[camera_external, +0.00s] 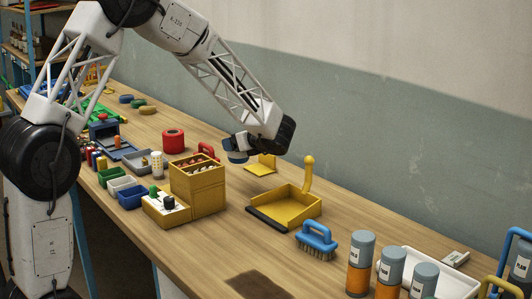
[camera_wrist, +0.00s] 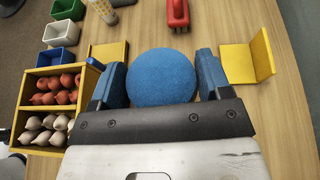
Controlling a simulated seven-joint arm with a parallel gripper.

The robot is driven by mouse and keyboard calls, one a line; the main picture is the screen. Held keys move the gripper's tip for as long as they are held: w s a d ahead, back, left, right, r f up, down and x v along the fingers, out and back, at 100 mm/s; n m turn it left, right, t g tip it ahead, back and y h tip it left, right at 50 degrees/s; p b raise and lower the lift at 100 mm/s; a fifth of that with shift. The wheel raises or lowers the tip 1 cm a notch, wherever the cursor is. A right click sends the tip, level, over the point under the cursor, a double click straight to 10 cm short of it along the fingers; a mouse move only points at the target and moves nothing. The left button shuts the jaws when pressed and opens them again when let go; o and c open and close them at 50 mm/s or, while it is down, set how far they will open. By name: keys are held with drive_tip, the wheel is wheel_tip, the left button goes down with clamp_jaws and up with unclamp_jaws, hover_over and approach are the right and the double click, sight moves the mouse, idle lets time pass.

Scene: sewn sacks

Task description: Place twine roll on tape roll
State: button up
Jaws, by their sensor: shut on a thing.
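My gripper (camera_external: 238,147) is in the air above the table, behind the yellow drawer box. It is shut on a round blue, rough-textured thing, which I take to be the twine roll (camera_wrist: 163,77); it sits between the two blue fingers (camera_wrist: 163,80) in the wrist view. A short red roll with a dark centre (camera_external: 173,141) stands on the table to the left of my gripper and looks like the tape roll. It does not show clearly in the wrist view.
A yellow box (camera_external: 198,190) with several compartments stands in front of my gripper. A red-handled thing (camera_wrist: 178,12) and a yellow bracket (camera_wrist: 248,60) lie near. A yellow dustpan (camera_external: 285,205) and a blue brush (camera_external: 317,240) are to the right. Small bins (camera_external: 132,194) stand left.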

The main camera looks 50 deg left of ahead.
drive_tip(key=s+a+r, duration=0.1)
drive_tip(key=s+a, duration=0.3)
drive_tip(key=a, duration=0.6)
drive_tip(key=s+a+r+n+g, duration=0.1)
drive_tip(key=s+a, duration=0.2)
drive_tip(key=a, duration=0.7)
drive_tip(key=s+a+n+g, duration=0.1)
drive_tip(key=s+a, duration=0.3)
drive_tip(key=a, duration=0.6)
drive_tip(key=shift+s+a+r, duration=0.3)
drive_tip(key=shift+a+r, duration=0.1)
drive_tip(key=shift+w+a, duration=0.1)
drive_tip(key=shift+w, duration=0.05)
hover_over(173, 132)
drive_tip(key=shift+a+f, duration=0.1)
drive_tip(key=shift+f, duration=0.65)
drive_tip(key=shift+f, duration=0.1)
drive_tip(key=shift+f, duration=1.65)
drive_tip(key=shift+f, duration=0.15)
drive_tip(key=o, duration=1)
